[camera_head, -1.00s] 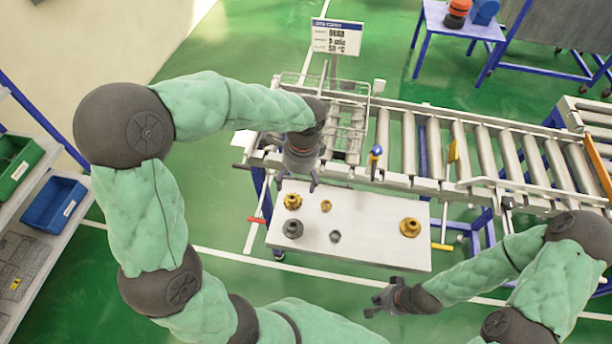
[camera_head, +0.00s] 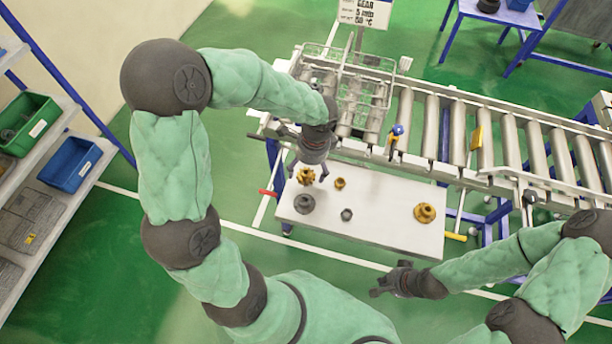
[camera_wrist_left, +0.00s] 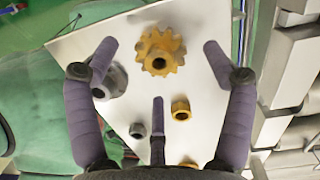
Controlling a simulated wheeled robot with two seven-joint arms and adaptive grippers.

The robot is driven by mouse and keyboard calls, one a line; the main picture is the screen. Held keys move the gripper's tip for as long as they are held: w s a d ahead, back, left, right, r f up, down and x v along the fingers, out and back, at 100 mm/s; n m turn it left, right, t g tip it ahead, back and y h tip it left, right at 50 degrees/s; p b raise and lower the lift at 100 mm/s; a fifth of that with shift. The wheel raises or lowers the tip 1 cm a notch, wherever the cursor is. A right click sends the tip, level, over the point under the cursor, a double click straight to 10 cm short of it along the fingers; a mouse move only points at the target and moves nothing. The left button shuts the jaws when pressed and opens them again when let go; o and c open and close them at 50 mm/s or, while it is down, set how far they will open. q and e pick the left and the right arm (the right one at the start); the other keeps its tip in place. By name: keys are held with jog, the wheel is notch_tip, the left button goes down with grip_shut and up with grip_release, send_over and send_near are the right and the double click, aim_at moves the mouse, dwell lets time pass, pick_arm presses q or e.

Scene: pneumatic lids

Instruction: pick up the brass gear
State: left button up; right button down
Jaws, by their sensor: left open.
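The brass gear (camera_head: 305,177) lies on the white table (camera_head: 385,234) near its back left corner. In the left wrist view the toothed brass gear (camera_wrist_left: 160,48) sits toward the top, between and beyond the spread fingers. My left gripper (camera_head: 308,174) is open and empty, just over the gear, pointing down. In the left wrist view the gripper (camera_wrist_left: 158,60) shows no contact with the gear. My right gripper (camera_head: 384,282) is in front of the table's front edge, away from the gear; its jaw state is unclear.
A grey flanged part (camera_head: 304,204) lies close to the gear. A small brass nut (camera_head: 340,184), a grey nut (camera_head: 347,215) and a brass flanged part (camera_head: 424,212) lie farther right. A roller conveyor (camera_head: 460,130) with a wire basket (camera_head: 362,95) runs behind the table.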

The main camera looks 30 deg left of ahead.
pick_arm(q)
notch_tip(320, 180, down, 2)
jog(key=shift+a+f, duration=0.15)
jog(key=c, duration=1.5)
jog(key=shift+r, duration=0.2)
